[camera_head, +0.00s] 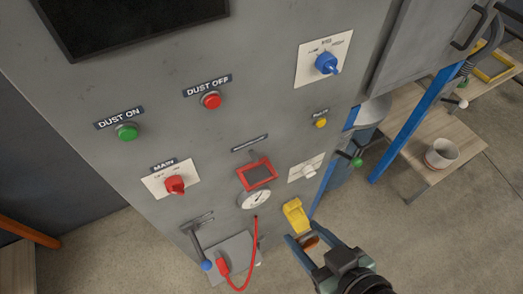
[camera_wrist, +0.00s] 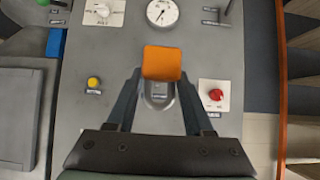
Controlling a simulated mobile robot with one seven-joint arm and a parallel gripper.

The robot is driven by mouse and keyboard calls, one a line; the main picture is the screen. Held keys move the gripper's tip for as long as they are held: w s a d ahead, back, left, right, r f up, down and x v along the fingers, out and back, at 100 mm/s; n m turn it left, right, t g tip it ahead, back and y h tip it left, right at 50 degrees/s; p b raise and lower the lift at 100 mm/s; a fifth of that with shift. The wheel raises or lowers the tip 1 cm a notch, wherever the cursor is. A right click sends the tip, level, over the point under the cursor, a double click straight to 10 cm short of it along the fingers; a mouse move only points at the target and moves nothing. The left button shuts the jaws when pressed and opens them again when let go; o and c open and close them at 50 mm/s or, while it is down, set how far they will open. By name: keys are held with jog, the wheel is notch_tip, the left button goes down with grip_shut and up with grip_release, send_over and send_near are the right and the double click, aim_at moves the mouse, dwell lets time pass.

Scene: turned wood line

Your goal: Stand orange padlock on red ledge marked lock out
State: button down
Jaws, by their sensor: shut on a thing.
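My gripper (camera_head: 304,233) is shut on the orange padlock (camera_wrist: 162,63). The padlock's orange body sits between the two fingertips in the wrist view (camera_wrist: 160,74), with a grey rounded loop below it in the picture. In the head view, the padlock (camera_head: 312,242) is partly hidden by the fingers. The red ledge (camera_head: 257,174) is on the grey panel, under a small dark label too small to read and above the gauge. My gripper is below and right of the ledge in the head view, apart from it. The ledge is not visible in the wrist view.
A round gauge (camera_head: 254,199) sits just under the ledge. A red cable (camera_head: 254,250), a blue-tipped lever (camera_head: 206,265) and a white-plated knob (camera_head: 308,169) are nearby. A yellow shape (camera_head: 294,214) shows beside my fingertips. A MAIN switch (camera_head: 174,185) is on the left.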

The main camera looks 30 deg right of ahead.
aim_at(312, 235)
jog(key=r+p, duration=0.1)
jog(key=r, duration=0.1)
jog(key=s+r, duration=0.1)
jog(key=shift+r+p, duration=0.35)
jog(key=shift+w+r, duration=0.1)
jog(key=shift+w, duration=0.3)
jog(key=w+p, duration=0.2)
jog(key=w, duration=0.4)
jog(key=w+p, duration=0.2)
jog(key=w, duration=0.4)
jog(key=w+p, duration=0.2)
jog(key=w, duration=0.4)
jog(key=shift+w+a+r, duration=0.1)
jog(key=shift+w+a, duration=0.15)
jog(key=shift+a, duration=0.05)
notch_tip(312, 235, down, 3)
jog(key=shift+w+r+p, duration=0.15)
jog(key=shift+p, duration=0.25)
notch_tip(312, 235, down, 3)
jog(key=shift+f+p, duration=0.2)
jog(key=shift+p, duration=0.25)
jog(key=shift+w+f+p, duration=0.15)
jog(key=shift+f+p, duration=0.25)
jog(key=shift+f, duration=0.3)
